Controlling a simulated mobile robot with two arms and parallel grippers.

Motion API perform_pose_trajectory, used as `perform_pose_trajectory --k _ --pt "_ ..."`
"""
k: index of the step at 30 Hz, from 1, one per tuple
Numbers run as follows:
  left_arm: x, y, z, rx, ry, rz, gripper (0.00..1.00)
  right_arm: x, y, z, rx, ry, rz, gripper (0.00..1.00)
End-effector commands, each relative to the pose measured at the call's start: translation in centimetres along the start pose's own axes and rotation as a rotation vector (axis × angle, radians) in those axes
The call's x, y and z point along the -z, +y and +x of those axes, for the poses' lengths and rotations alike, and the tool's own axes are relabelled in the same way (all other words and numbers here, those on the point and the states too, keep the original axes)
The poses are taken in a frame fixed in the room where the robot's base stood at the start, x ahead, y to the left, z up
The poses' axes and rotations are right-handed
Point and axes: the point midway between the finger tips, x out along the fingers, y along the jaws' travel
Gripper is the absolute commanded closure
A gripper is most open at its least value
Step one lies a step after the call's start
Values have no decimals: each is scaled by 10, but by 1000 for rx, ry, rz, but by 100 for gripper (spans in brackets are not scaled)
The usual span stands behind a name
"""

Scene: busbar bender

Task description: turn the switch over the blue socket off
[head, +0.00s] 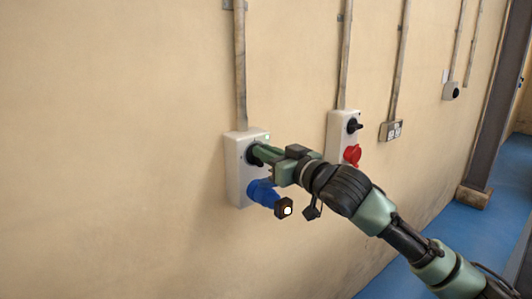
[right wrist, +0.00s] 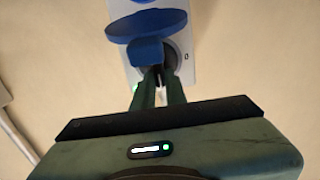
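A white switch box (head: 233,170) is on the wall, with a blue socket (head: 262,192) on its lower part. The socket's blue lid (right wrist: 147,25) fills the upper part of the right wrist view. The black rotary switch (head: 252,155) sits above the socket in the head view. My right gripper (head: 257,154) reaches it from the right. In the right wrist view its two green fingers stand close together on either side of the switch's dark handle (right wrist: 158,74). They look shut on it, and partly hide it. A "0" mark shows beside the switch. My left gripper is not in view.
A second white box (head: 336,124) with a black switch and red socket (head: 352,155) is to the right. A grey double outlet (head: 391,130) is farther right. Conduits run up the wall. The wall left of the first box is bare.

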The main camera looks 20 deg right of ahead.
Motion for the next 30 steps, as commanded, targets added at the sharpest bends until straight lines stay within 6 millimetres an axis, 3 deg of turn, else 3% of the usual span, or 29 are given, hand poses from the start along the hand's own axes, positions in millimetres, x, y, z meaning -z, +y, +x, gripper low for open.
perform_pose_trajectory --k 14,30 --pt "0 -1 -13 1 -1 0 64 2 -2 0 0 0 -119 100" --pt "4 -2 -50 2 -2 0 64 0 -10 0 1 -1 -604 100"
